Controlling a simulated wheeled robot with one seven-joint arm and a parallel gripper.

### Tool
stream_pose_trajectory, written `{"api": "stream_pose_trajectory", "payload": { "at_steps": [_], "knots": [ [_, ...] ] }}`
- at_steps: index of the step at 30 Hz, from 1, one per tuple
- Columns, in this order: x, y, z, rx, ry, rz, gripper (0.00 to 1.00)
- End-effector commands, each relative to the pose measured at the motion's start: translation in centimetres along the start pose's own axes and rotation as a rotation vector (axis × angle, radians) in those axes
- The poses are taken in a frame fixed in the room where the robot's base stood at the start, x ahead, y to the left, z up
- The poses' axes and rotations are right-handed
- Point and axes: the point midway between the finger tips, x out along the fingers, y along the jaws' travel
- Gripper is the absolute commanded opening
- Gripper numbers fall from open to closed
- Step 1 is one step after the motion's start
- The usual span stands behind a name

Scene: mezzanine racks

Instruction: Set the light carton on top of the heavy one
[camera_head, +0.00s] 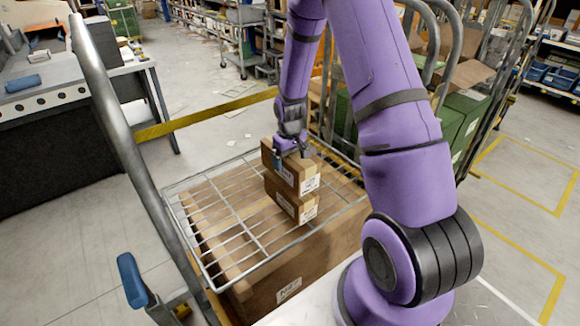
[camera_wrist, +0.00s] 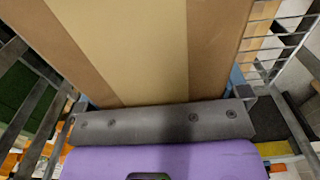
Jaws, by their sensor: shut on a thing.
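Two small brown cartons with white labels are at the middle of the wire shelf, one above the other. The upper carton (camera_head: 298,172) is level and lines up closely with the lower carton (camera_head: 292,204), with no clear gap between them. The lower carton rests on the wire shelf. My gripper (camera_head: 286,157) is above the upper carton and shut on it. In the wrist view, the held carton (camera_wrist: 145,50) fills the middle, with a tan tape strip along it. Its underside and the far finger are hidden in the head view.
The wire shelf (camera_head: 222,233) lies over a large brown box (camera_head: 320,250). A grey upright post (camera_head: 120,130) and a yellow bar (camera_head: 205,116) stand on the left. Green crates (camera_head: 458,125) and curved metal rails are on the right. Bare shelf shows left of the cartons.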

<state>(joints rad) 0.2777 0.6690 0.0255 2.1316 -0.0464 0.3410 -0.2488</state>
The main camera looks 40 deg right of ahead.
Motion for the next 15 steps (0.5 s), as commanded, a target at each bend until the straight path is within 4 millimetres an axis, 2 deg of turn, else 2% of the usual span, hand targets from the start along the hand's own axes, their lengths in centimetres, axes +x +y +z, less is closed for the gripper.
{"api": "stream_pose_trajectory", "payload": {
  "at_steps": [7, 15],
  "knots": [
    [3.3, 0.2, -0.1, 0.0, -0.003, 0.0, 0.64],
    [3.5, 0.2, -0.1, 0.0, 0.0, 0.0, 0.64]
  ]
}}
